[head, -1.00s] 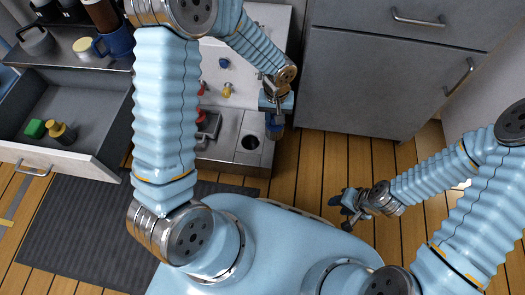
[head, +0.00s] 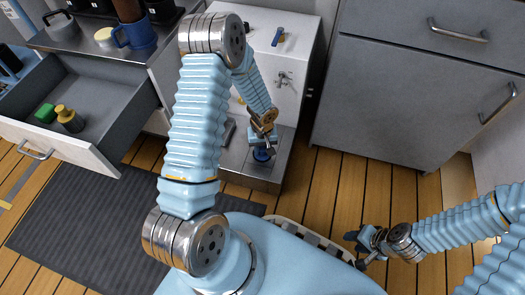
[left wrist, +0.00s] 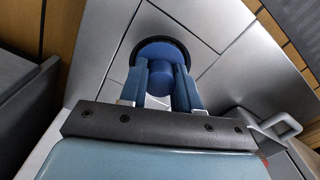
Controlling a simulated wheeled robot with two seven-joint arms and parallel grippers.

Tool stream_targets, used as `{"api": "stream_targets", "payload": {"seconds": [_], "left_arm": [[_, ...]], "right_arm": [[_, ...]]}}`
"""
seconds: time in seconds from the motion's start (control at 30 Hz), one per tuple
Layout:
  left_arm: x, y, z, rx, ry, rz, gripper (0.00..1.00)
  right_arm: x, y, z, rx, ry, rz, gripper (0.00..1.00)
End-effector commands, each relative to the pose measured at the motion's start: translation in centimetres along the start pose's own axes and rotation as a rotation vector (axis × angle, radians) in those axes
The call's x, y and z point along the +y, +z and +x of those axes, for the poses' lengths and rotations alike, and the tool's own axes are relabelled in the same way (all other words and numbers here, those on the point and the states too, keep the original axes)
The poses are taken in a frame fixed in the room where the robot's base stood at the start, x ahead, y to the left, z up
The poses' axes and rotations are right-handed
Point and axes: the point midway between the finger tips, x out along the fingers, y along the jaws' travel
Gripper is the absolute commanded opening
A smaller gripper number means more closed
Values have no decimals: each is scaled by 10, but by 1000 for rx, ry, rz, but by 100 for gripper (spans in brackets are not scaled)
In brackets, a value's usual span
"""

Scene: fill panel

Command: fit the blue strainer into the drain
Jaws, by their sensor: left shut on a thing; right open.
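The blue strainer (head: 262,154) is at the drain in the grey metal top of the low unit. In the left wrist view its round blue disc (left wrist: 161,50) shows inside a dark ring, the drain's edge (left wrist: 187,50). I cannot tell whether it is fully seated or just above the hole. My left gripper (head: 263,143) is over it, pointing down, shut on the strainer; its two fingers (left wrist: 162,78) also show in the left wrist view. My right gripper (head: 365,246) is open and empty, low over the wooden floor, away from the unit.
A white panel unit (head: 285,75) with a blue-handled valve (head: 278,37) and a metal tap (head: 284,78) stands behind the drain. An open drawer (head: 95,100) at left holds a green block and a yellow-topped item. Grey cabinets (head: 400,100) stand at right.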

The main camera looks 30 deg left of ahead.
Motion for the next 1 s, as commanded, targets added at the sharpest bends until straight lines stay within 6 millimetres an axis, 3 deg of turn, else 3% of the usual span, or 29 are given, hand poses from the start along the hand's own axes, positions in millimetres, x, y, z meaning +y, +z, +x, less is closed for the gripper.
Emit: {"api": "stream_targets", "payload": {"seconds": [0.4, 0.43, 0.47, 0.8, 1.0], "left_arm": [[0, 0, 11, 0, 0, 1, 0], [0, 0, 9, 0, 0, 1, 36], [0, 0, 9, 0, 0, 1, 41], [0, 0, 5, 0, 0, 1, 42], [0, -1, -28, 4, 2, 0, 42]], "right_arm": [[3, 0, 7, 1, 0, 0, 43], [2, 0, 5, 1, 0, 0, 43], [2, 0, 4, 1, 0, 0, 43], [1, 0, 1, 1, 0, 0, 43], [-3, 0, -8, -1, 0, 0, 43]]}}
